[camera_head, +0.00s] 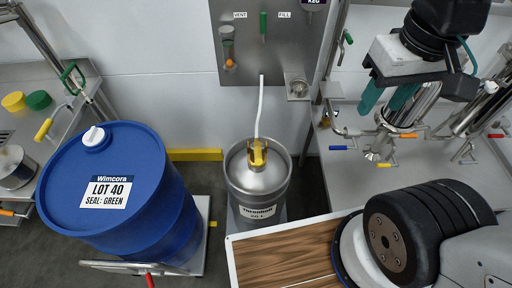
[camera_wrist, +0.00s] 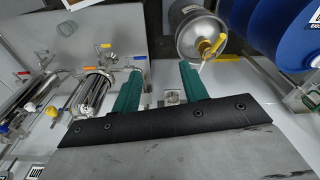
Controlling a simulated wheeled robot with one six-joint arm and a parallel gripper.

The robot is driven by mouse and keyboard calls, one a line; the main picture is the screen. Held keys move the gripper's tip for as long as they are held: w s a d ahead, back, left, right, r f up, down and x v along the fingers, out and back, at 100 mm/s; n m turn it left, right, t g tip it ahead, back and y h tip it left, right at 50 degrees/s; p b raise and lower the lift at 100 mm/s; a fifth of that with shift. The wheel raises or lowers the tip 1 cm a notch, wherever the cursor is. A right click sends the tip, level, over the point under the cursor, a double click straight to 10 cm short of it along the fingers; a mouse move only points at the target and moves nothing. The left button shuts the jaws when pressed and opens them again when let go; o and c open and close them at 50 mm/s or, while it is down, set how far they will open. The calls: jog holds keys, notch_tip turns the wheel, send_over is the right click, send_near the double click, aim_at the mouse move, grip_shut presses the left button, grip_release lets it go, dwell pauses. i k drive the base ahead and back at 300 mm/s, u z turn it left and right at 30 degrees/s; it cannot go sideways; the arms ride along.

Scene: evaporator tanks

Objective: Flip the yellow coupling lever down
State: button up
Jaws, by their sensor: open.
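The yellow coupling lever (camera_head: 257,153) sits on top of the steel keg (camera_head: 258,187), where a white hose (camera_head: 261,105) meets it. In the wrist view the lever (camera_wrist: 214,46) stands out from the keg's top (camera_wrist: 201,37) at the upper right. I cannot tell its exact tilt. My gripper (camera_head: 387,98) is at the upper right in the head view, well to the right of the keg and apart from the lever. Its two teal fingers are spread and empty. In the wrist view my gripper (camera_wrist: 160,68) has its fingertips left of and below the keg.
A blue drum (camera_head: 118,195) stands left of the keg. A steel wall panel (camera_head: 265,50) with a green handle (camera_head: 263,26) is behind it. A steel bench with pipes and small valve handles (camera_head: 342,147) lies right. A wooden-topped surface (camera_head: 285,253) is in front.

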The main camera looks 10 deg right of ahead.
aim_at(258, 149)
jog(key=k, duration=1.35)
jog(key=u, duration=0.4)
jog(key=i, duration=0.8)
jog(key=z, duration=0.15)
